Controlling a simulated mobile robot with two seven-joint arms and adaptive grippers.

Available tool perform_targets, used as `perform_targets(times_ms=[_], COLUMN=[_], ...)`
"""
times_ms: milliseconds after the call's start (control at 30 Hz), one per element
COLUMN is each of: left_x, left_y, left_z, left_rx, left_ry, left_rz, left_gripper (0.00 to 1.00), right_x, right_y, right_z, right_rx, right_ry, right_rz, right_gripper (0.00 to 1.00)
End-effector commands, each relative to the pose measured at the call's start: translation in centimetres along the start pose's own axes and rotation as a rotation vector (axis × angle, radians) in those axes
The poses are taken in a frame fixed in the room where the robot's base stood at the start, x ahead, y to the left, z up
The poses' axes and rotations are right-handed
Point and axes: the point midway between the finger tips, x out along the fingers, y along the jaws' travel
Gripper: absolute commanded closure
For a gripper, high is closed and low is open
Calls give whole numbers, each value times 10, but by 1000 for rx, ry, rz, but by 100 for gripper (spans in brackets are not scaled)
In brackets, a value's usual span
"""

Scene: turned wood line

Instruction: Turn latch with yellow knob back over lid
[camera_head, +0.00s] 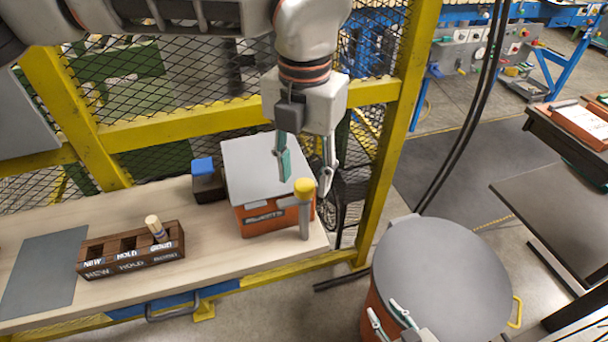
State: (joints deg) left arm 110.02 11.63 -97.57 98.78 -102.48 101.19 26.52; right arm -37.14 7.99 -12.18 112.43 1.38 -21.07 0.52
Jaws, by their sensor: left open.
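An orange box (262,220) with a grey lid (262,168) stands at the right end of the wooden bench. The latch (305,222) is a grey piece at the box's front right corner, topped by a yellow knob (304,186). My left gripper (306,179) points down from above with its fingers apart. One finger is in front of the lid and the other is right of the knob. I cannot tell whether either touches it. My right gripper (388,315) is low at the bottom edge, in front of a grey-topped drum, fingers apart and empty.
A wooden rack (133,257) with labelled slots holds one turned piece (156,228). A small dark box with a blue top (203,166) stands left of the orange box. A yellow mesh fence (180,125) runs behind the bench. The round drum (442,265) stands to the right.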

Motion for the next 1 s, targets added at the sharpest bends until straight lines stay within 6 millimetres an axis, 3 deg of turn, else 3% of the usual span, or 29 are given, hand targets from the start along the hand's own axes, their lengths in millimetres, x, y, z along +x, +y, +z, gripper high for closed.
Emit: perform_targets(times_ms=[133,433,467,600,1000], left_x=[12,14,14,14,14], left_y=[0,0,0,0,0], left_z=[0,0,0,0,0], left_rx=[-1,0,0,0,42], left_ry=[1,0,0,0,0], left_rz=[-1,-1,-1,-2,-1], left_gripper=[59,59,61,97,97], right_x=[-1,-1,-1,-1,0], right_y=[0,0,0,0,0], right_z=[-1,0,0,0,0], right_rx=[0,0,0,0,0], right_ry=[-1,-1,-1,-1,-2], right_rz=[0,0,0,0,0], right_gripper=[66,66,66,66,66])
